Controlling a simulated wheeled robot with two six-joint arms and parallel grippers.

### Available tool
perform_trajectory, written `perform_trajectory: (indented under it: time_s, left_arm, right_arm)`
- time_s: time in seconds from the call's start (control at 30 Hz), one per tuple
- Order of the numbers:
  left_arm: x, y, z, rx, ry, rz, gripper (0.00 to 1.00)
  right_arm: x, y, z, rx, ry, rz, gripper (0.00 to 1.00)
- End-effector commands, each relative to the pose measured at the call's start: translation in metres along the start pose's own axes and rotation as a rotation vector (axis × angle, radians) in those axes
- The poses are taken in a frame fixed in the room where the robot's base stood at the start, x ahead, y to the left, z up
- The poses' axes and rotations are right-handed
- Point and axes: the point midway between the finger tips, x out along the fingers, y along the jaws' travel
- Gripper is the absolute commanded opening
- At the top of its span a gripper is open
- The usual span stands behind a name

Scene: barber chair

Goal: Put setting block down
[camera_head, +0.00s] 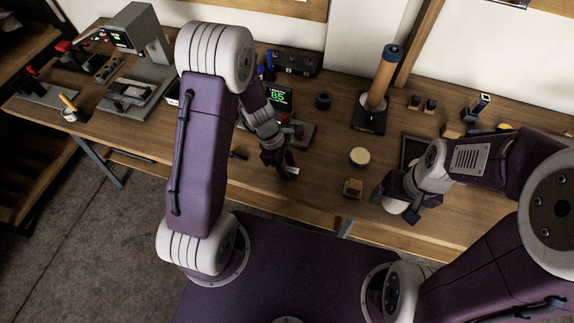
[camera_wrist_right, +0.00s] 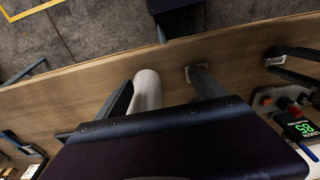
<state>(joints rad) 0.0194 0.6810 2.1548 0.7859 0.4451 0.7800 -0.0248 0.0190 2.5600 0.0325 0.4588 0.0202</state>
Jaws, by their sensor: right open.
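My right gripper (camera_head: 397,197) is open, low over the bench, to the right of the block. A white cylinder (camera_wrist_right: 147,88) is between its spread fingers, nearer one of them; in the head view it is mostly hidden. My left gripper (camera_head: 289,172) is low over the bench, left of the block; a small pale patch shows at its tips, grip unclear.
A round pale-topped piece (camera_head: 360,156) stands behind the block. A device with a green display (camera_head: 278,97) is behind my left gripper. A tall wooden cylinder on a dark base (camera_head: 383,78) stands farther back.

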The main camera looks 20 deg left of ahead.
Motion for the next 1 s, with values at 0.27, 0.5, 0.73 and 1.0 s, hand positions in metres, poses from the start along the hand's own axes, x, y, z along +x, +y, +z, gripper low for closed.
perform_trajectory:
  time_s: [0.27, 0.5, 0.73, 1.0]
  left_arm:
    - [0.000, -0.001, 0.000, 0.000, -0.001, -0.002, 0.41]
    - [-0.031, 0.001, 0.003, -0.001, -0.001, 0.004, 0.41]
    - [-0.090, 0.001, 0.002, 0.000, 0.000, 0.005, 0.41]
    - [-0.123, 0.000, 0.001, -0.002, -0.001, 0.000, 0.41]
  right_arm:
    - [0.000, 0.000, 0.000, 0.000, 0.000, 0.000, 0.80]
    - [-0.016, 0.000, -0.002, 0.000, 0.000, 0.000, 0.80]
    - [-0.031, -0.001, -0.003, 0.000, 0.000, 0.000, 0.80]
    - [-0.035, -0.001, -0.004, 0.000, 0.000, 0.000, 0.80]
